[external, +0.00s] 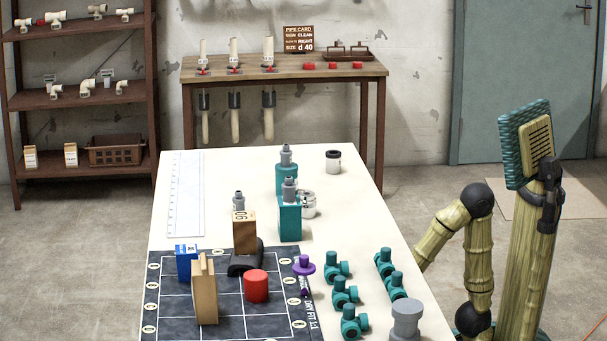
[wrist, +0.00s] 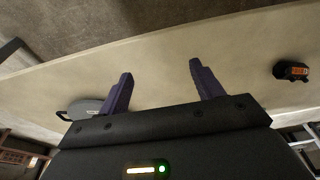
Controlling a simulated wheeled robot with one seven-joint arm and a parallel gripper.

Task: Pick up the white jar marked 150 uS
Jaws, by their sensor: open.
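Two small white jars are on the white table in the external view. One jar (external: 333,166) with a dark lid stands alone near the far right edge. The other jar (external: 308,207) stands nearer, just right of a teal block and partly hidden by it. Their markings are too small to read, so I cannot tell which says 150 uS. My gripper (wrist: 160,70) shows in the wrist view with its two purple fingers apart and nothing between them. No white jar can be made out there. In the external view the gripper itself is not visible.
Teal bottles (external: 286,177) stand left of the jars. Several teal fittings (external: 343,292) and a grey jar (external: 406,318) line the right side. A red cylinder (external: 256,287) and blocks stand on the dark grid mat (external: 168,303). The wrist view shows an orange-and-black object (wrist: 291,71).

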